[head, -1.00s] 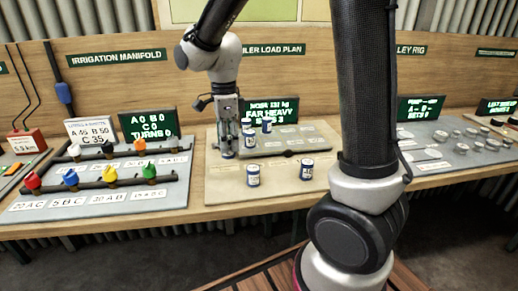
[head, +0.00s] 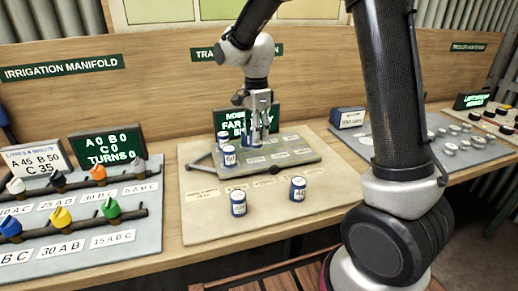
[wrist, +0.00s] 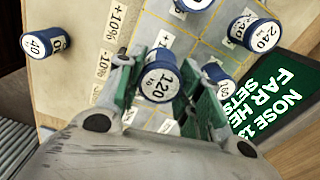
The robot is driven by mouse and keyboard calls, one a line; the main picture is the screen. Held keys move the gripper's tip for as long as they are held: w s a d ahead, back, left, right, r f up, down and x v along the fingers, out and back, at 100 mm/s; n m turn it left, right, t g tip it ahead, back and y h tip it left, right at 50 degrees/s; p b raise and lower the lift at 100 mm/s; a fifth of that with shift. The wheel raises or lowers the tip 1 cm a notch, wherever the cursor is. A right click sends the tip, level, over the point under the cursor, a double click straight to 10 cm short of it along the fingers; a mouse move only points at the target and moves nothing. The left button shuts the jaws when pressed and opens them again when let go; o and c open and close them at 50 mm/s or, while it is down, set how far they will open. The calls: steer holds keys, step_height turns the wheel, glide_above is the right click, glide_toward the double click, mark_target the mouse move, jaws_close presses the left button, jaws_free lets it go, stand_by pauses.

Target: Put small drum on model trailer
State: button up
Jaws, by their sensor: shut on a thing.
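My gripper (head: 259,118) is shut on a small blue-and-white drum marked 120 (wrist: 160,84), upright between the fingers. In the head view the held drum (head: 254,139) is low over the grey deck of the model trailer (head: 292,153); I cannot tell whether it touches. Two other drums stand at the trailer's left part, one at the back (head: 222,138) and one nearer (head: 229,156). In the wrist view a drum marked 240 (wrist: 254,32) and another drum (wrist: 216,74) are to the right of the held one.
On the tan board in front of the trailer stand a drum (head: 238,203) and a drum marked 40 (head: 298,188). A green load sign (head: 231,122) stands close behind my gripper. The irrigation manifold panel (head: 120,232) is at left. The board's front right is clear.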

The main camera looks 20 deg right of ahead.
mark_target(256, 145)
steer(key=shift+a+f, duration=0.1)
steer(key=shift+f, duration=2.55)
steer(key=shift+f, duration=0.1)
steer(key=o, duration=1.1)
steer(key=shift+c, duration=0.2)
